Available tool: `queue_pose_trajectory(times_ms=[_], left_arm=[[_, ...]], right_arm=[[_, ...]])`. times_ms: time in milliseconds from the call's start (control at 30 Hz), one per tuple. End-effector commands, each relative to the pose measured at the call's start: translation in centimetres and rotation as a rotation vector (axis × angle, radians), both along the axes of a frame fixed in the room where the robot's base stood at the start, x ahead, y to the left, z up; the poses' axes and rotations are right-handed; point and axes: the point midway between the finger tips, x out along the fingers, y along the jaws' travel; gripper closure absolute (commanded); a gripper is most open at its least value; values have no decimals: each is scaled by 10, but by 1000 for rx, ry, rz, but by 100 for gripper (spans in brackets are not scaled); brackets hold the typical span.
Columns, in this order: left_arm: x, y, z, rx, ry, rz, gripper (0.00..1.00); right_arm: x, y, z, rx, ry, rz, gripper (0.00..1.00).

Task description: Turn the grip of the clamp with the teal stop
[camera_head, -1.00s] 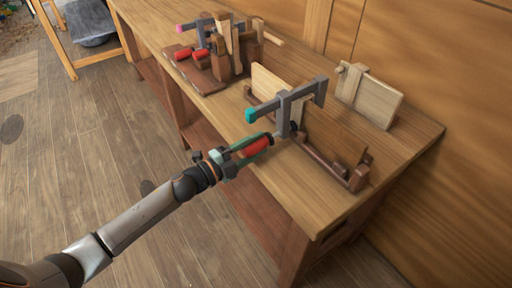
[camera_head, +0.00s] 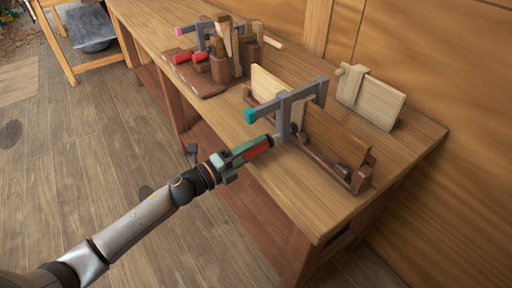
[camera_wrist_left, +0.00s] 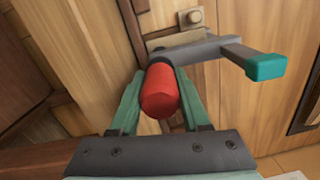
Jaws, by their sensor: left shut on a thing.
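The clamp (camera_head: 284,112) has a grey bar with a teal stop (camera_head: 250,116) at its near end and sits on the wooden plank piece on the bench. Its red grip (camera_head: 258,150) points toward me. My left gripper (camera_head: 246,151) is shut on the red grip, with a finger on either side. In the left wrist view the red grip (camera_wrist_left: 160,92) lies between the green fingers (camera_wrist_left: 158,104), and the teal stop (camera_wrist_left: 266,67) is to the upper right, clear of the gripper. My right gripper is not in view.
Another clamp with a pink stop (camera_head: 179,31) and red grips (camera_head: 184,57) stands on the far left of the bench among wooden blocks. A pale board (camera_head: 371,95) leans at the back right. The bench top (camera_head: 222,106) is bare near its front edge.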

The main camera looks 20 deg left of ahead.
Motion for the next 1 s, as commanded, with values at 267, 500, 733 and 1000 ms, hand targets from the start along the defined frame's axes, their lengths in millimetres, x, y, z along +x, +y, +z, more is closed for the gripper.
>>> queue_pose_trajectory(times_ms=[267, 500, 733, 1000], left_arm=[[-1, 0, -4, 3, 7, -1, 100], [-1, 0, -2, 1, 5, 0, 28], [0, 0, -2, 1, 4, 1, 24], [0, 0, 0, -98, 83, -4, 24]], right_arm=[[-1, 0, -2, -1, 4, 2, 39], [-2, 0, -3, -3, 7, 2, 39], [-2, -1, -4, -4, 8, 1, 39], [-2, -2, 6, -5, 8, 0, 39]])
